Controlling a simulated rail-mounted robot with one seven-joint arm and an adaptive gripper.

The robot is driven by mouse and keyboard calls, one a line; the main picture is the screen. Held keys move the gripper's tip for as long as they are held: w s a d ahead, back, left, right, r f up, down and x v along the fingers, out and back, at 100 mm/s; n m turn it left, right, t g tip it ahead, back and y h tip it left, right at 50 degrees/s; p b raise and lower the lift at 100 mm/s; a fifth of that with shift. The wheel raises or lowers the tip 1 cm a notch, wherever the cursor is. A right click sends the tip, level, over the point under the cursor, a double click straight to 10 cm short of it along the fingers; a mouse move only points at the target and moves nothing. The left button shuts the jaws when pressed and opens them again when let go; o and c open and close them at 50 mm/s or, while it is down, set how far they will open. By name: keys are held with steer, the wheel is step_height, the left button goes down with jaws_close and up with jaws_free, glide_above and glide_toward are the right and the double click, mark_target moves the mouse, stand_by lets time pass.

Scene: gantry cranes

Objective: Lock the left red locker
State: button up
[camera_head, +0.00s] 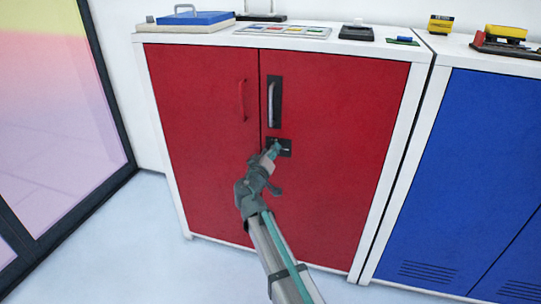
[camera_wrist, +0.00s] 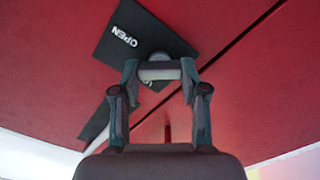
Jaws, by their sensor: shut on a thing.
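The red locker (camera_head: 330,190) has two red doors, both shut flush. Its lock plate (camera_head: 288,142) is a small black plate on the right door, beside the seam and below the black handle. In the wrist view the lock plate (camera_wrist: 118,42) shows the word OPEN, with a second marking partly hidden. My gripper (camera_head: 274,149) reaches up to the plate from below. In the wrist view my gripper (camera_wrist: 160,75) has its fingers closed on the sides of a grey lock knob (camera_wrist: 160,71). I cannot tell the lock's exact setting.
A black handle (camera_head: 273,102) is on the right door and a red handle (camera_head: 241,100) on the left. A blue locker (camera_head: 480,150) stands close at the right. Boxes and tools lie on both tops. The floor (camera_head: 130,240) in front is clear.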

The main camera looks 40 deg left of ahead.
steer(key=n+p, duration=0.2)
steer(key=n, duration=0.8)
steer(key=shift+f, duration=0.2)
stand_by(0.5)
steer(key=o, duration=1.1)
steer(key=shift+o, duration=0.2)
steer(key=shift+s, duration=0.1)
steer(key=v, duration=1.1)
steer(key=shift+s, duration=0.4)
